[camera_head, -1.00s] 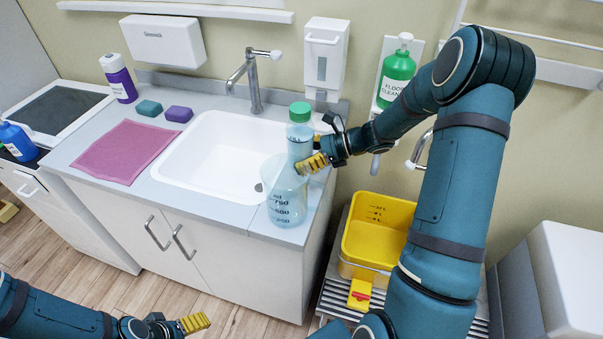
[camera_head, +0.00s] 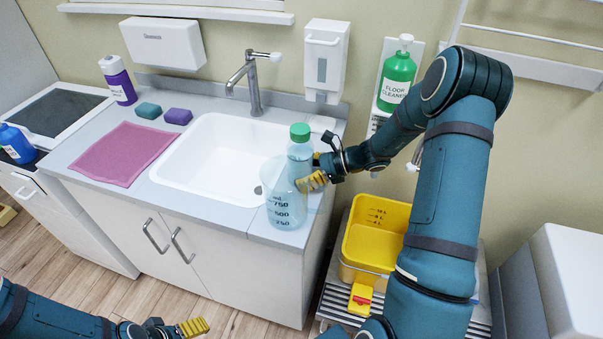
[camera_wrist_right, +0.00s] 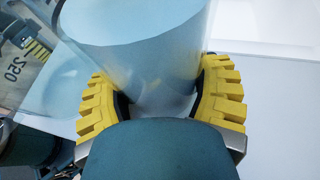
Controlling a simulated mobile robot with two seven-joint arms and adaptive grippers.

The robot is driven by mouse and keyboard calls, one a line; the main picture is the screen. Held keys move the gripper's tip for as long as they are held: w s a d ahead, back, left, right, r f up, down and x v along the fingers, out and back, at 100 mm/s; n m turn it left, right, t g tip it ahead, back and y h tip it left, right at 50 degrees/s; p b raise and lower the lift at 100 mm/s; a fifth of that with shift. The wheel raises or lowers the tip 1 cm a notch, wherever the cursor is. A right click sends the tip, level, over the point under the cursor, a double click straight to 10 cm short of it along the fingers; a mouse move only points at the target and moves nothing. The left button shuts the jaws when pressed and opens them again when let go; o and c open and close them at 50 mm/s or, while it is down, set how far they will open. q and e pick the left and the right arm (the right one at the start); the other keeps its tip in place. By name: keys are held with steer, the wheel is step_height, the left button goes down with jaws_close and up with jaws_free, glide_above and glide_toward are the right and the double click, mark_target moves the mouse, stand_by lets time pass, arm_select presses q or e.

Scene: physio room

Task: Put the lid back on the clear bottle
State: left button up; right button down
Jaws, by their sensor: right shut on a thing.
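The clear bottle (camera_head: 300,157) is upright near the counter's right front corner, with a green lid (camera_head: 300,132) on top of its neck. I cannot tell whether the lid is fully seated. My right gripper (camera_head: 312,182) is shut around the bottle's side; in the right wrist view its yellow fingers (camera_wrist_right: 160,100) flank the clear bottle wall (camera_wrist_right: 140,50). The lower part of the bottle is hard to make out behind or inside the measuring jug. My left gripper (camera_head: 194,327) is low at the bottom edge, away from the counter, and its opening is unclear.
A clear measuring jug (camera_head: 286,212) with dark markings stands at the counter's front right, overlapping the bottle in view. The white sink (camera_head: 215,165) is to its left. A yellow bucket (camera_head: 375,235) is below right. A pink cloth (camera_head: 122,153) lies on the left counter.

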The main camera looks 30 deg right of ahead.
steer(key=shift+c, duration=2.3)
jaws_free()
steer(key=shift+f, duration=0.15)
steer(key=o, duration=0.5)
steer(key=shift+c, duration=0.2)
steer(key=shift+r, duration=0.2)
steer(key=shift+s+d+r, duration=0.15)
steer(key=shift+d+r, duration=0.05)
steer(key=shift+d, duration=0.05)
steer(key=p+v, duration=0.1)
steer(key=v, duration=1)
steer(key=shift+d+p, duration=0.15)
steer(key=shift+p, duration=0.2)
steer(key=shift+s, duration=0.1)
